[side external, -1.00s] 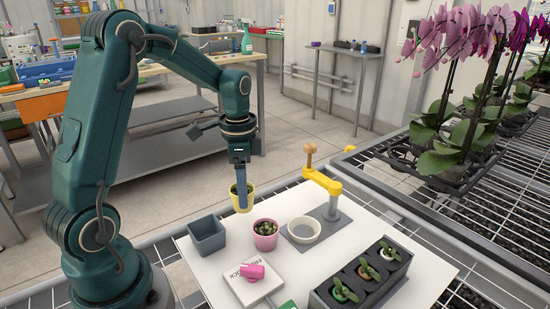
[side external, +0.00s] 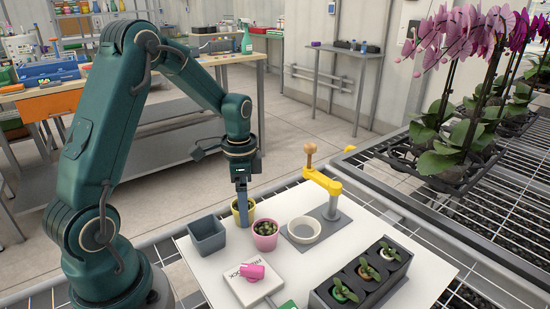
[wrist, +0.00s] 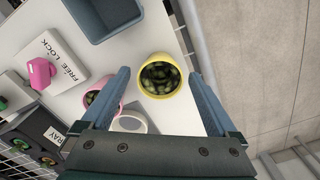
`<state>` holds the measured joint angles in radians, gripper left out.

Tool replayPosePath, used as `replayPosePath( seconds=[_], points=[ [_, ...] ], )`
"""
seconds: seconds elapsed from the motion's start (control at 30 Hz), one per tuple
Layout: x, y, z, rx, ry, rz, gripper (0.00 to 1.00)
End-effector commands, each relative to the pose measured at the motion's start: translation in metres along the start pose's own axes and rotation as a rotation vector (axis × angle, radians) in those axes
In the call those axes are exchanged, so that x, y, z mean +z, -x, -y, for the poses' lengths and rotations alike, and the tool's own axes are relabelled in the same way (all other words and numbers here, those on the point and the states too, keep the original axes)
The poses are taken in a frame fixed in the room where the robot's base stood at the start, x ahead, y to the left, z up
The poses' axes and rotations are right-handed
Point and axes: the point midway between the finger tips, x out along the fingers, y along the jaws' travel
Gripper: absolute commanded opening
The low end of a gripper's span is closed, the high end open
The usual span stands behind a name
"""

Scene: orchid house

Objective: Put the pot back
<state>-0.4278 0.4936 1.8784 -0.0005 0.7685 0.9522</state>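The yellow pot (side external: 251,208) stands upright at the back edge of the white board, with dark green contents showing inside it in the wrist view (wrist: 160,92). My gripper (side external: 242,218) is lowered around it, one blue finger in front of the pot in the side view. In the wrist view my gripper (wrist: 159,74) has its fingers apart on both sides of the pot, with a visible gap at each side. The pink pot (side external: 265,241) with a plant stands just in front. The white round dish (side external: 304,230) sits on a grey plate to the right, empty.
A grey square bin (side external: 208,238) stands left of the pots. A white box (side external: 248,287) with a pink item (side external: 252,270) lies in front. A yellow arm with wooden knob (side external: 322,181) rises behind the dish. A dark tray (side external: 362,279) holds small seedlings.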

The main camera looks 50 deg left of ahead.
Motion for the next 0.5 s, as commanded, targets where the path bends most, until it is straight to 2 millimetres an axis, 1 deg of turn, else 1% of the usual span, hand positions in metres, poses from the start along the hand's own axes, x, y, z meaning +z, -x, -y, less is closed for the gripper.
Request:
replayPosePath(
  seconds=[0.17, 0.27, 0.37, 0.5],
  points=[
    [0.0, 0.004, 0.001, -0.003, 0.0, -0.002, 0.94],
    [-0.001, 0.014, 0.001, -0.005, 0.0, -0.004, 0.94],
    [-0.001, 0.032, 0.002, -0.008, 0.0, -0.006, 0.94],
    [-0.001, 0.063, 0.002, -0.008, 0.0, -0.006, 0.94]
  ],
)
